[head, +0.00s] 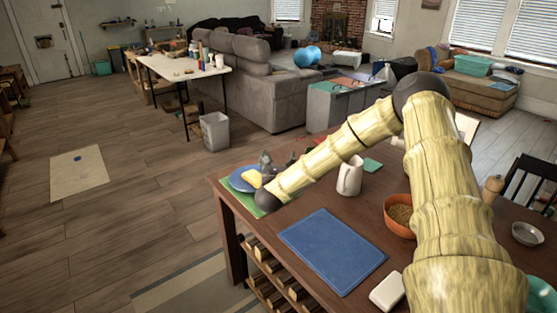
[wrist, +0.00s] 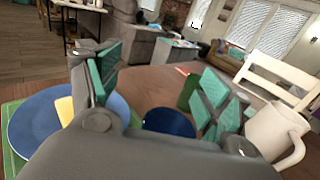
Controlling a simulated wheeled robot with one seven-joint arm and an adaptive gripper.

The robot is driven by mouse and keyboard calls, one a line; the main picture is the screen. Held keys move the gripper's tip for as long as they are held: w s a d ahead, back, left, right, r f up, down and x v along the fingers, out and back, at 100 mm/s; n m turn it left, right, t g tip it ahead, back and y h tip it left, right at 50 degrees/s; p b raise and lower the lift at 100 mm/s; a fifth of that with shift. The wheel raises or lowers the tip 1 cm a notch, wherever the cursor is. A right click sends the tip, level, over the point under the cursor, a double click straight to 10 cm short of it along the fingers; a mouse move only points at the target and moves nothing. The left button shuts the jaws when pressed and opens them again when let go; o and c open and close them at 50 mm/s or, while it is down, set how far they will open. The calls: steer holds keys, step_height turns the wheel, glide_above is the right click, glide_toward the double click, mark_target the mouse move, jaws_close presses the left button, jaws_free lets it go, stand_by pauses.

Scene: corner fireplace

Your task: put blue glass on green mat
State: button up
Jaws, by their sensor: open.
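A dark blue rounded thing, which looks like the blue glass (wrist: 168,123), shows in the wrist view between my gripper's (wrist: 160,92) spread fingers, partly hidden by the gripper body. The fingers with teal pads are open, and I cannot tell whether they touch it. In the head view my gripper (head: 283,166) is low over the far left of the table, and the glass is hidden there. A green mat (head: 233,198) lies at that corner under a blue plate (head: 238,181) with a yellow piece on it.
A white mug (head: 349,178) stands right of my gripper, and also right of it in the wrist view (wrist: 275,135). A blue mat (head: 330,250) lies bare at the front. An orange bowl (head: 398,228) and a white block (head: 387,291) are further right.

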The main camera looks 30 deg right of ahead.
steer(key=b+v, duration=0.3)
steer(key=v, duration=0.9)
steer(key=shift+a+r, duration=0.1)
steer(key=a+f+n+y, duration=0.1)
steer(key=a+f+n, duration=0.1)
steer(key=a+f+n+y, duration=0.1)
steer(key=a+f+n, duration=0.1)
steer(key=n, duration=0.1)
steer(key=a+f+n+y, duration=0.2)
steer(key=a+f, duration=0.1)
steer(key=shift+s+t, duration=0.3)
steer(key=shift+s, duration=0.1)
steer(key=s+a+f+n+g+y+p, duration=0.1)
steer(key=s+a+f+n+g+y, duration=0.25)
steer(key=s+a+f+n, duration=0.5)
steer(key=s+a+f+n+g+y+p, duration=0.1)
steer(key=s+a+f+n+g+y, duration=0.4)
steer(key=s+f+n, duration=0.6)
steer(key=s+f+n+g, duration=0.2)
steer(key=s+f+n, duration=0.2)
steer(key=s+n, duration=0.4)
steer(key=s+f+n+g, duration=0.3)
steer(key=s+n, duration=0.5)
steer(key=s, duration=0.6)
steer(key=shift+s+a+f+h+p, duration=0.25)
steer(key=shift+f+h+p, duration=0.15)
steer(key=shift+f, duration=0.1)
